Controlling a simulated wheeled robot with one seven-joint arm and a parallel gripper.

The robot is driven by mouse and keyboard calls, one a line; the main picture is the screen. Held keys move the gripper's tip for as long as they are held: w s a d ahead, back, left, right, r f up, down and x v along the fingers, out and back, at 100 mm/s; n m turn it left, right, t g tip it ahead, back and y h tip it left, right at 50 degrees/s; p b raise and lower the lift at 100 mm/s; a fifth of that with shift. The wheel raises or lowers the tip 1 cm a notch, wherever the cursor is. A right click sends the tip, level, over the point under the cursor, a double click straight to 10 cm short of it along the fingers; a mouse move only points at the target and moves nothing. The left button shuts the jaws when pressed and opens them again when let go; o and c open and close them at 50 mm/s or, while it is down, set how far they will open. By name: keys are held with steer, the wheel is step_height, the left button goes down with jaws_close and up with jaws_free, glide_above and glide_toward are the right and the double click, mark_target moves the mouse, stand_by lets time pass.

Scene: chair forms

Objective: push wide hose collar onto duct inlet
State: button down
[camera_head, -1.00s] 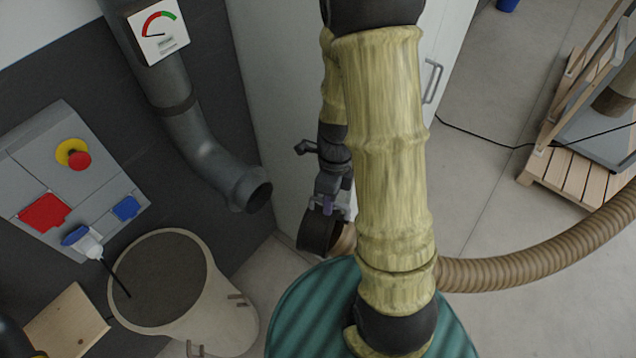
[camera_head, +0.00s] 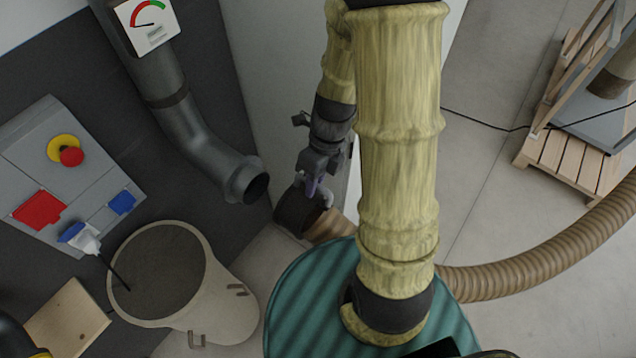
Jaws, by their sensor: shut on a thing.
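The duct inlet (camera_head: 246,181) is the flared dark opening at the lower end of the grey wall duct, left of centre. The wide hose collar (camera_head: 295,212) is a dark ring on the end of the ribbed brown hose (camera_head: 334,228). My gripper (camera_head: 316,190) is shut on the collar at its upper right side. The collar is apart from the inlet, a short gap below and to the right of it. Its open end faces left, roughly toward the inlet. My arm hides part of the hose.
A beige bin (camera_head: 205,310) stands below the inlet. A grey wall panel (camera_head: 65,170) with a red button is at left. A white cabinet (camera_head: 270,80) stands behind the gripper. A wooden pallet (camera_head: 575,165) is at right.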

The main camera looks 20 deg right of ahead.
steer(key=shift+w+a, duration=0.7)
steer(key=shift+w, duration=0.3)
steer(key=shift+w+a, duration=0.65)
steer(key=shift+w, duration=0.3)
steer(key=shift+w+a+p, duration=0.35)
steer(key=shift+w+p, duration=0.05)
steer(key=shift+w, duration=0.15)
steer(key=shift+w+a+p, duration=0.3)
steer(key=shift+w+p, duration=0.05)
steer(key=shift+w, duration=0.15)
steer(key=shift+s+a+r+p, duration=0.55)
steer(key=shift+a+p, duration=0.15)
steer(key=shift+p, duration=0.1)
steer(key=shift+s+a+r+p, duration=0.4)
steer(key=shift+a+r+p, duration=0.15)
steer(key=shift+a+p, duration=0.2)
steer(key=shift+r+p, duration=0.1)
steer(key=shift+p, duration=0.25)
steer(key=shift+w+a+p, duration=0.7)
steer(key=shift+w+p, duration=0.35)
steer(key=shift+p, duration=0.05)
stand_by(0.4)
steer(key=shift+w+a+r+t+b, duration=0.2)
steer(key=shift+w+a+t+b, duration=0.1)
steer(key=shift+a+b, duration=0.15)
stand_by(0.6)
steer(key=shift+y+b, duration=0.3)
steer(key=shift+b, duration=0.2)
